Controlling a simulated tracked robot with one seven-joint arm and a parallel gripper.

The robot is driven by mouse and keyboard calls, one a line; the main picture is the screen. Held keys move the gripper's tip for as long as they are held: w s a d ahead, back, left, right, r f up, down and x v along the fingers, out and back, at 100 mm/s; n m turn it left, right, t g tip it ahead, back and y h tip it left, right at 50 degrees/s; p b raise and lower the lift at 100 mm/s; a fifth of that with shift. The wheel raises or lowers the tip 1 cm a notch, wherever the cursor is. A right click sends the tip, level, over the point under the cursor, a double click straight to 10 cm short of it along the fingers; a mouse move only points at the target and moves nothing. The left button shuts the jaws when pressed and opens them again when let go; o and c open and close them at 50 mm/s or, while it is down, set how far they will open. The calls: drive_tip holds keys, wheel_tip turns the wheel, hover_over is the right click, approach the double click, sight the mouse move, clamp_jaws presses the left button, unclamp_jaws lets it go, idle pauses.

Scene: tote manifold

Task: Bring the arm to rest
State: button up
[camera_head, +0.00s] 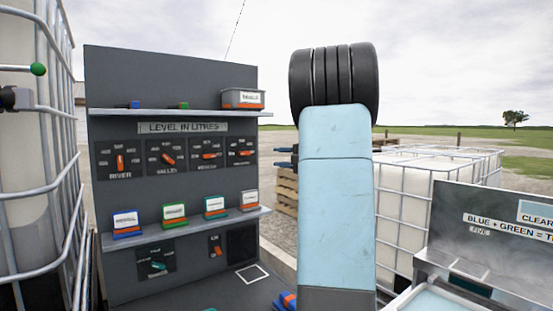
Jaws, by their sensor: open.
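My arm rises in the middle of the head view, with a light blue link (337,210) and a dark ribbed joint (334,85) on top. My gripper (279,157) shows only in part, to the left of this link. Its two dark fingers point left and stand apart, with nothing seen between them. The rest of the gripper is hidden behind my arm. It appears in front of the pallets and clear of the grey panel's right edge.
A grey panel (170,80) with dials and shelves of small labelled boxes stands at left. Caged white totes stand at far left (35,160) and right (405,195). Wooden pallets (287,190) are behind my arm. A sign board (500,205) and basin (440,300) are at lower right.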

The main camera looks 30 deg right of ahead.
idle(0.5)
drive_tip(key=s+a+r+m+h, duration=0.45)
drive_tip(key=a+m+h, duration=0.35)
drive_tip(key=m+h, duration=0.4)
drive_tip(key=s+a+f+m+g+y, duration=0.1)
drive_tip(key=s+a+f+m+g, duration=0.2)
drive_tip(key=s+a+f, duration=0.3)
drive_tip(key=s+a+f+m+g+y, duration=0.2)
drive_tip(key=s+a+f+m+g, duration=0.2)
drive_tip(key=s+a, duration=0.5)
drive_tip(key=s+a+f+m+g+y, duration=0.1)
drive_tip(key=s+a+f+m+g, duration=0.2)
drive_tip(key=s+a+f, duration=0.5)
drive_tip(key=s+f+m, duration=0.1)
drive_tip(key=s, duration=0.4)
drive_tip(key=shift+s+g, duration=0.2)
drive_tip(key=shift+g, duration=0.2)
drive_tip(key=shift+w+a+f, duration=0.1)
drive_tip(key=shift+a, duration=0.05)
